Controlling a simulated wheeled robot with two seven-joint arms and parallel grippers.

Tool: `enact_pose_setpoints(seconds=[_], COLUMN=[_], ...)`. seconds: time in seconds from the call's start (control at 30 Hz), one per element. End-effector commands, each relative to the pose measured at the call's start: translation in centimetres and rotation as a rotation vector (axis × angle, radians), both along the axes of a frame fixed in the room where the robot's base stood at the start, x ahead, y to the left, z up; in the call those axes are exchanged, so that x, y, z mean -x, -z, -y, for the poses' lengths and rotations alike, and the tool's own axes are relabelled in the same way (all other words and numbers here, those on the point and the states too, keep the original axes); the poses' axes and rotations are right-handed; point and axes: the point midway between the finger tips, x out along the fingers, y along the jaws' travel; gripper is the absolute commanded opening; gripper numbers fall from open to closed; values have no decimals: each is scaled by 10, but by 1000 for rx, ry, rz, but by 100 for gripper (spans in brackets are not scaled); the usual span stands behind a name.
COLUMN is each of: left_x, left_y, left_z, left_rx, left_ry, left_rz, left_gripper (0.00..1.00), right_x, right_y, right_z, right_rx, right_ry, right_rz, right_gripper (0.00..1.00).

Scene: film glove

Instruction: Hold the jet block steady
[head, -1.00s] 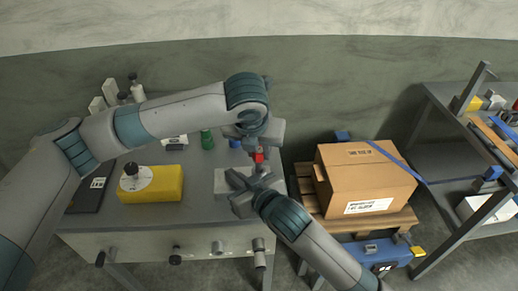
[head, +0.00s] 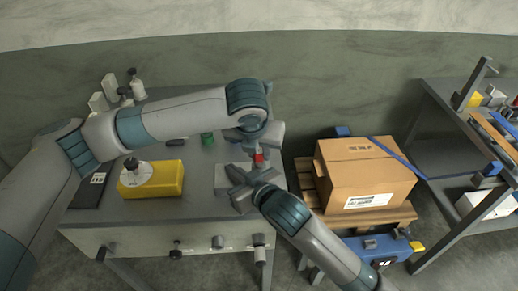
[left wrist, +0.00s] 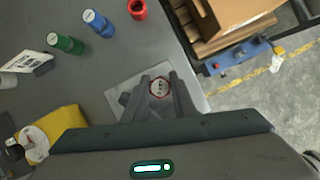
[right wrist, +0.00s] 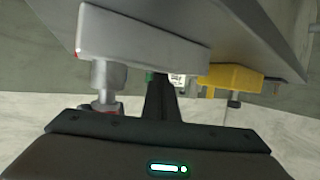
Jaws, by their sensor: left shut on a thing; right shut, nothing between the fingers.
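The grey slab, which I take for the jet block (head: 228,172), lies on the grey table near its right edge. A short grey post stands on it, with a red part (head: 259,158) at its top. In the left wrist view that top is a round, red-rimmed label (left wrist: 159,88). My left gripper (head: 258,148) is above it, shut on the post, with a finger on either side. My right gripper (head: 240,182) is low beside the slab, shut and empty. The upside-down right wrist view shows the slab (right wrist: 140,42) and post (right wrist: 105,80) left of my right gripper (right wrist: 160,85).
A yellow box (head: 165,182) with a white disc and black knob is on the table's left. Green (left wrist: 66,43), blue (left wrist: 98,22) and red (left wrist: 137,8) cylinders stand behind the slab. A cardboard box (head: 360,175) on a pallet is right of the table.

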Motion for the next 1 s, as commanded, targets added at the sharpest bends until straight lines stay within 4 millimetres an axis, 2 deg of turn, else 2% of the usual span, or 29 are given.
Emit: enact_pose_setpoints(seconds=[0.03, 0.6, 0.63, 0.7, 1.0], left_x=[0, 0, 0, 0, 0], left_y=[2, 14, 13, 13, 13], left_z=[0, 0, 0, 0, 0], left_rx=[0, 0, 0, 0, 0], left_ry=[0, 0, 0, 0, 0], left_rz=[0, 0, 0, 0, 0], left_gripper=[1, 1, 29, 46, 46], right_x=[4, 4, 4, 4, 4], right_y=[12, 12, 12, 12, 12], right_z=[0, 0, 0, 0, 0], right_rx=[10, 10, 10, 10, 10], right_ry=[-2, -2, -2, -2, -2], right_rz=[-24, -24, -24, -24, -24], right_gripper=[0, 0, 0, 0, 0])
